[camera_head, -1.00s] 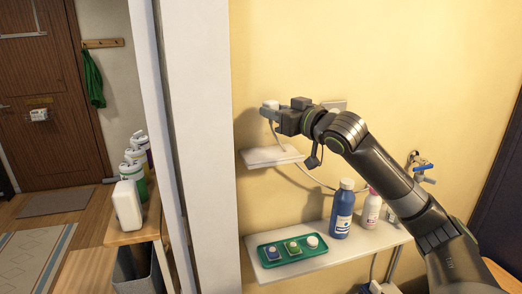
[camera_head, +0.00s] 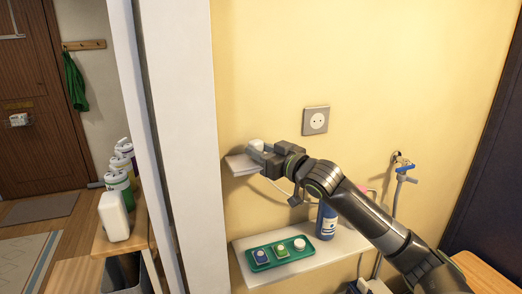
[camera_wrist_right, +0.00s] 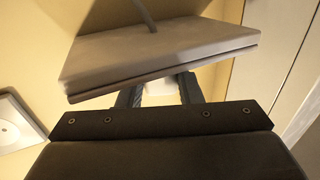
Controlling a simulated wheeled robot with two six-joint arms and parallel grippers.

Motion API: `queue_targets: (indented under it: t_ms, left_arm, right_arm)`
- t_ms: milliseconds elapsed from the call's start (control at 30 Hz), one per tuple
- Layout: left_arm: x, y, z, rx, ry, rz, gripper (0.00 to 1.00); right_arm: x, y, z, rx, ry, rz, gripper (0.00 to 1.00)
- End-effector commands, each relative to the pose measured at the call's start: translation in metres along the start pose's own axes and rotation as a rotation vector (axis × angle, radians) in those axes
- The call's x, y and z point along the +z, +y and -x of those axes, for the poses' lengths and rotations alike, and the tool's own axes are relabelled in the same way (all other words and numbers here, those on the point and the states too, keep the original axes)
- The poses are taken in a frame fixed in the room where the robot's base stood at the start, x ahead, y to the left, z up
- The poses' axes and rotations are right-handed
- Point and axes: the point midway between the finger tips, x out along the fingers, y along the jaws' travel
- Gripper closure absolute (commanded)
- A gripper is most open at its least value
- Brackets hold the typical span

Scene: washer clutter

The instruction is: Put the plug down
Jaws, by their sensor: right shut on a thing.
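The white plug (camera_head: 255,145) is between the fingers of my right gripper (camera_head: 259,152) in the head view, at the small upper wall shelf (camera_head: 240,165). In the right wrist view, the plug (camera_wrist_right: 160,92) shows partly between the two dark fingers (camera_wrist_right: 158,92), with the shelf (camera_wrist_right: 160,52) close beyond it and a cord running across the shelf. The right gripper is shut on the plug. I cannot tell whether the plug touches the shelf. The wall socket (camera_head: 315,120) is empty, to the right of the gripper. My left gripper is not in view.
The lower shelf (camera_head: 330,262) holds a green tray (camera_head: 262,267) with several small items and a blue bottle (camera_head: 326,220). A tap (camera_head: 403,172) is on the wall at right. A white pillar (camera_head: 185,120) stands close left of the upper shelf.

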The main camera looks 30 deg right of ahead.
Motion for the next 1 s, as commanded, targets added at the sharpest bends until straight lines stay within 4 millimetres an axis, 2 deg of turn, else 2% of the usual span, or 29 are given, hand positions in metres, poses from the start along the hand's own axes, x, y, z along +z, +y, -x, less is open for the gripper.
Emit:
queue_targets:
  t_ms: [433,467,600,867,1000]
  left_arm:
    - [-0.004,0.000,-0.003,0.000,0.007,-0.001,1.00]
    - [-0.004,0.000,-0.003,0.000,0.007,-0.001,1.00]
    - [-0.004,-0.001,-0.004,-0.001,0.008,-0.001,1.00]
    - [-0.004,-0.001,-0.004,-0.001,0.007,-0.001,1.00]
    - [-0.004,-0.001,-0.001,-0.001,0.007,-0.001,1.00]
  right_arm:
    - [0.016,0.000,0.000,0.001,-0.010,-0.012,1.00]
    - [0.016,0.000,0.000,0.001,-0.012,-0.013,0.64]
    - [0.018,0.000,0.000,0.000,-0.014,-0.018,0.46]
    - [0.018,0.000,0.000,0.001,-0.014,-0.019,0.46]
    - [0.009,0.000,0.000,0.001,-0.013,-0.017,0.46]
